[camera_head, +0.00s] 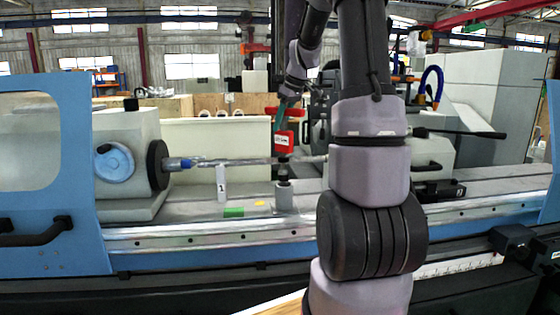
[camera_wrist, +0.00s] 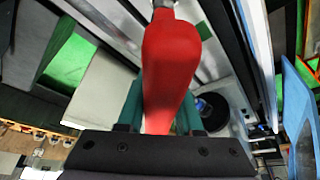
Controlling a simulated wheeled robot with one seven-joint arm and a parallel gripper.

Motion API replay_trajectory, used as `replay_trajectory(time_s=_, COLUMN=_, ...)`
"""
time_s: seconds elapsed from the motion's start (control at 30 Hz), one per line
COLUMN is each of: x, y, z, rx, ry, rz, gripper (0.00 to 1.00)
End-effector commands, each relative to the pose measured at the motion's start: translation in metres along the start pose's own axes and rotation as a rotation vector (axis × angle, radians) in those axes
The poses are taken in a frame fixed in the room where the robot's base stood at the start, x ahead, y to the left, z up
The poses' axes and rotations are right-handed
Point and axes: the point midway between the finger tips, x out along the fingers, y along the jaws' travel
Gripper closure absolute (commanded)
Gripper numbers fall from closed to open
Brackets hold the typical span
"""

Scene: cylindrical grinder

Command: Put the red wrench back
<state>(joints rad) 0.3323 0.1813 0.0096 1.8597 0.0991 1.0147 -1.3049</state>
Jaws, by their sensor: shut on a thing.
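The red wrench shows large in the wrist view (camera_wrist: 170,65), its red handle between the teal fingers of my gripper (camera_wrist: 158,112). A metal shaft leaves the handle at the top edge of that view; the wrench's far end is cut off there. In the head view, the red wrench (camera_head: 284,138) hangs below my gripper (camera_head: 283,112), above the grinder's bed. A small grey post with a dark top (camera_head: 284,190) stands on the bed below it. I cannot tell whether the wrench touches the post.
The grinder's workhead (camera_head: 122,160) is on the left, with a long metal shaft (camera_head: 225,161) running right from it. A white marker with a 1 (camera_head: 221,184) and a green block (camera_head: 234,212) are on the bed. A blue door (camera_head: 35,180) borders the left side.

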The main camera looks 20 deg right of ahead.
Motion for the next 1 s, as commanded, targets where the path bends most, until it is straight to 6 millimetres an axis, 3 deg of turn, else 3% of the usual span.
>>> replay_trajectory(time_s=0.2, x=0.042, y=0.0, z=0.017, rx=0.002, ry=0.0, rz=-0.001, gripper=1.0)
replay_trajectory(time_s=0.43, x=0.059, y=0.001, z=0.024, rx=0.001, ry=0.001, rz=0.0, gripper=1.0)
replay_trajectory(time_s=0.63, x=0.087, y=0.0, z=0.035, rx=0.001, ry=0.0, rz=-0.001, gripper=1.0)
replay_trajectory(time_s=1.0, x=0.095, y=0.001, z=0.038, rx=0.0, ry=0.002, rz=0.002, gripper=1.0)
